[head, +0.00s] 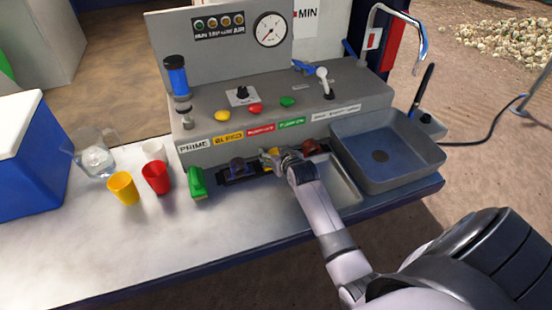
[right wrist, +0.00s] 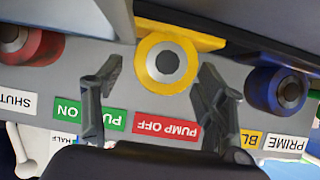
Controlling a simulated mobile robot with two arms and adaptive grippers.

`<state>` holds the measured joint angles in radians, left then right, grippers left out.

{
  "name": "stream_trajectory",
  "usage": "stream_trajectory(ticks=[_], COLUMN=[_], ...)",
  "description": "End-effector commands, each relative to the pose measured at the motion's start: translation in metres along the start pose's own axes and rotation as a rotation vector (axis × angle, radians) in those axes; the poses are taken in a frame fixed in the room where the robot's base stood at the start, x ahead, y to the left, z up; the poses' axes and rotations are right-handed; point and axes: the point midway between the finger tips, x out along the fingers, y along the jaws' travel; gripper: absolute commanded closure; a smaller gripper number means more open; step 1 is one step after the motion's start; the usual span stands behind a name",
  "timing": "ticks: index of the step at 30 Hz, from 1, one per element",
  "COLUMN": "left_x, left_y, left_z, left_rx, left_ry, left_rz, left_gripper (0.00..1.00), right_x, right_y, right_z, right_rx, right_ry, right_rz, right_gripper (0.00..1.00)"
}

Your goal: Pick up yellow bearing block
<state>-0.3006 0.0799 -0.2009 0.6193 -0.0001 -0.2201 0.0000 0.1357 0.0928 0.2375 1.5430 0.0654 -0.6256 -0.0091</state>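The yellow bearing block (right wrist: 165,86) shows in the right wrist view as a yellow ring with a metal-lined bore, attached to a yellow flat part. In the head view only a bit of yellow (head: 273,151) shows beside my gripper. My right gripper (head: 271,160) is at the front of the console. In the right wrist view its fingers (right wrist: 160,72) are apart, one on each side of the yellow block, with a gap on the left and a narrower one on the right. My left gripper is not in view.
A red block (right wrist: 30,45) and a blue-purple block (right wrist: 275,90) flank the yellow one. The console (head: 215,130) stands behind, a sink (head: 400,170) to the right. A green block (head: 197,184), yellow cup (head: 123,188) and red cup (head: 156,178) stand left. The front tabletop is clear.

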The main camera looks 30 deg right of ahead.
Motion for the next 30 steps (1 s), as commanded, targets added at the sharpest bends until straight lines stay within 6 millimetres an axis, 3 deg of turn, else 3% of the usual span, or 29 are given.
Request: stream_trajectory(ticks=[27, 30], left_x=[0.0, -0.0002], left_y=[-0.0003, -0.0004], left_z=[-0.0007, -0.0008], left_rx=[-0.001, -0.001], left_ry=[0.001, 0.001], left_rz=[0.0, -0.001], left_gripper=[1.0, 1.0], right_x=[-0.0003, -0.0006], right_y=[0.0001, 0.0001], right_z=[0.0001, -0.0022], right_rx=[0.0, 0.0], right_ry=[0.0, 0.004], right_rz=[0.0, 0.0], right_gripper=[0.97, 1.0])
